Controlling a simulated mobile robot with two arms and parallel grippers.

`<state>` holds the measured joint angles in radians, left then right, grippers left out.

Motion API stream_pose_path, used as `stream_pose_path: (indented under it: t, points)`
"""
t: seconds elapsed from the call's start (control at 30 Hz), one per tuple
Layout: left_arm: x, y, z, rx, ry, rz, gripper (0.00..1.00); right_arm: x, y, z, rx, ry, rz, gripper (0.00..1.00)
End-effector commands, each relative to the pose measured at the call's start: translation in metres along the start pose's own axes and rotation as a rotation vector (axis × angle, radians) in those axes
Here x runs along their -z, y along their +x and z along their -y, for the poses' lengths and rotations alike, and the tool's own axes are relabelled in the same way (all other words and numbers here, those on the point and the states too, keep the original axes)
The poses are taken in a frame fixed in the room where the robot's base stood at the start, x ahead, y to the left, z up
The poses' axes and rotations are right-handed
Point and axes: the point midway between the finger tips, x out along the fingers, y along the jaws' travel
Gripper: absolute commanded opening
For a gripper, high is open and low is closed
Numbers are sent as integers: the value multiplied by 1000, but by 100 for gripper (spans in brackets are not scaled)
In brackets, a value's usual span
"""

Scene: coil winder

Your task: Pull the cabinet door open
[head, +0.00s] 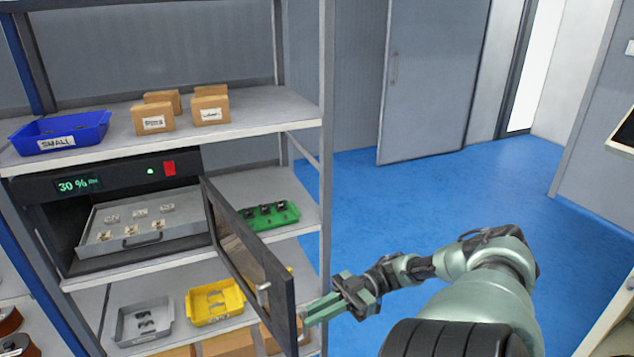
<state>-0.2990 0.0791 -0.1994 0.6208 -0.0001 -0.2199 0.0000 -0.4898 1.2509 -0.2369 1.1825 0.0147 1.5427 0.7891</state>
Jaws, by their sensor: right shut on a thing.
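The cabinet (40,215) is a dark unit on the shelf rack, with a "30 %" green display, a green light and a red switch. Its door (276,308) is dark-framed with a window pane and stands wide open, swung out from the cabinet's right side. A light metal handle part (263,294) shows near its free edge. My right gripper (312,312) is at the door's free edge, on its right side, shut on the door; the fingertips are partly hidden and the exact grip point is unclear. My left gripper is not in view.
Inside the cabinet is a grey tray (95,240) with several small parts. A blue bin (60,140) and cardboard boxes (152,119) stand above. A green tray (283,216), yellow bin (215,300) and grey bin (143,322) are near the door. Blue floor (430,200) is clear to the right.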

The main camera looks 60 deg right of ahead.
Motion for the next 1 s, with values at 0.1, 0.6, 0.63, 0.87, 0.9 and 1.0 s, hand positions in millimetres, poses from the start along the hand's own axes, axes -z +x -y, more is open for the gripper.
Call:
stream_pose_path:
  t: [0.1,0.6,0.63,0.87,0.9,1.0]
  points:
    - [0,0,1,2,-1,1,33,3,0,-6,-14,-8,0,0]
    - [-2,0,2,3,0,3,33,3,0,-5,-11,-9,0,33]
    - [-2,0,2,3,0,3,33,3,0,-5,-10,-8,0,33]
    - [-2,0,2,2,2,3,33,2,-1,-4,-8,-6,0,33]
    - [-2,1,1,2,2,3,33,1,-3,-4,-8,-6,1,33]
    - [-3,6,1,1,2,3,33,-1,-14,-4,-9,-6,3,33]
